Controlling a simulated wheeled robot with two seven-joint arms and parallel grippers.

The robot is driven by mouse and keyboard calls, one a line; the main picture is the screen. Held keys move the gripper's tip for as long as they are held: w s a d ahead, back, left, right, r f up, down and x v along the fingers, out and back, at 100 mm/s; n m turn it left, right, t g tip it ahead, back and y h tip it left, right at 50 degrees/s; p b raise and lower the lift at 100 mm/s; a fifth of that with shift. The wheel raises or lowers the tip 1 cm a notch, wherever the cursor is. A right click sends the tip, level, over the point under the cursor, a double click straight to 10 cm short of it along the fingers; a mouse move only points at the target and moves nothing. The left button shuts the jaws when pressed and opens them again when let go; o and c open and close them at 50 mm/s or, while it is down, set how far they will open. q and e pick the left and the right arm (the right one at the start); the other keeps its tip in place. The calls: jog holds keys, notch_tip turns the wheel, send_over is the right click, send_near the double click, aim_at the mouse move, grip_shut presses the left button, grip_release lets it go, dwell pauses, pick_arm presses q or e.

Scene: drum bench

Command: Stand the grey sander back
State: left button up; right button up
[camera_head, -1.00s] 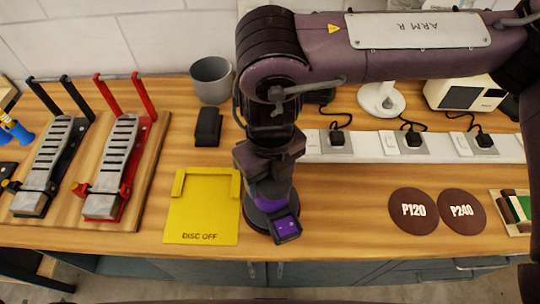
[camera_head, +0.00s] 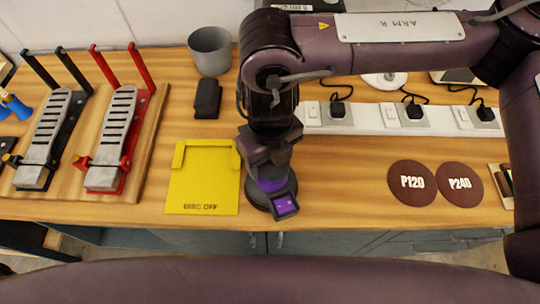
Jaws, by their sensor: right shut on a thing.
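A sander with a dark body, purple parts and a dark round base (camera_head: 257,196) stands upright at the bench's front edge, just right of the yellow plate marked DISC OFF (camera_head: 203,180). My right gripper (camera_head: 268,170) is above it, shut on its upper part and hiding much of it. The body looks dark and purple rather than plain grey. I cannot tell whether its base touches the bench top. My left gripper is not in view.
A grey cup (camera_head: 210,52) and a black block (camera_head: 207,98) stand behind the plate. A power strip (camera_head: 375,118) and discs P120 (camera_head: 412,183) and P240 (camera_head: 460,183) are at right.

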jog(key=shift+f, duration=0.1)
jog(key=shift+s+d+f+b, duration=0.1)
jog(key=shift+s+f+b, duration=0.15)
jog(key=shift+f+b, duration=0.15)
jog(key=o, duration=0.9)
jog(key=shift+f, duration=0.1)
jog(key=shift+o, duration=1.3)
jog(key=shift+w, duration=0.25)
jog(key=shift+s+r+p, duration=0.1)
jog(key=shift+r+p, duration=0.5)
jog(key=shift+r, duration=0.5)
notch_tip(320, 180, up, 11)
jog(key=shift+r+b, duration=0.2)
jog(key=shift+b, duration=0.6)
